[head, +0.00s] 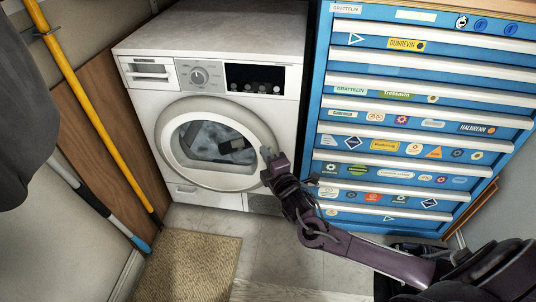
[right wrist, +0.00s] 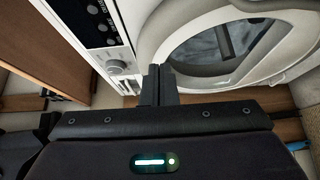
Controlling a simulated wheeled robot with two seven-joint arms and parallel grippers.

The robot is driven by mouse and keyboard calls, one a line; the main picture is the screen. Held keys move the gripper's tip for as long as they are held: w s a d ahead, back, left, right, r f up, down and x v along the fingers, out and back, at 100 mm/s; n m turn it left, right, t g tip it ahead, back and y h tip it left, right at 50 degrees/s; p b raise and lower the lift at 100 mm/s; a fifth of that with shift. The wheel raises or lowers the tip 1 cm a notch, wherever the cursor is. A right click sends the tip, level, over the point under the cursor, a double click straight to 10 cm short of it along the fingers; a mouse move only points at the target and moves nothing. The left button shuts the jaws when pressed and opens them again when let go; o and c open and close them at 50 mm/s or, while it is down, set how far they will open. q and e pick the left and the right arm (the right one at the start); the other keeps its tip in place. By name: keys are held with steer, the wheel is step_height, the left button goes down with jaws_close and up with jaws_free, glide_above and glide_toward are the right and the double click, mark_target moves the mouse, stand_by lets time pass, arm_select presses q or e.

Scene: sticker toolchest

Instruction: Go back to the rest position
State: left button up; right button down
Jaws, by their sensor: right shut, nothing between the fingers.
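My right gripper (head: 267,154) is in front of the right edge of the washing machine's round door. In the right wrist view its fingers (right wrist: 160,69) are together with nothing between them. My right arm reaches in from the lower right of the head view. The white washing machine (head: 210,50) stands at the centre with its round door (head: 262,130) closed. Whether the fingertips touch the door rim I cannot tell. My left gripper is not in view.
A blue tool chest (head: 322,120) with stickered drawers, all shut, stands right of the washer. A yellow pole (head: 95,108) and a grey pole (head: 100,207) lean at the left wall. A beige mat (head: 190,265) lies on the tiled floor (head: 270,240), otherwise mostly clear.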

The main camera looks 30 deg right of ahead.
steer(key=shift+s+d, duration=0.1)
steer(key=shift+s, duration=0.4)
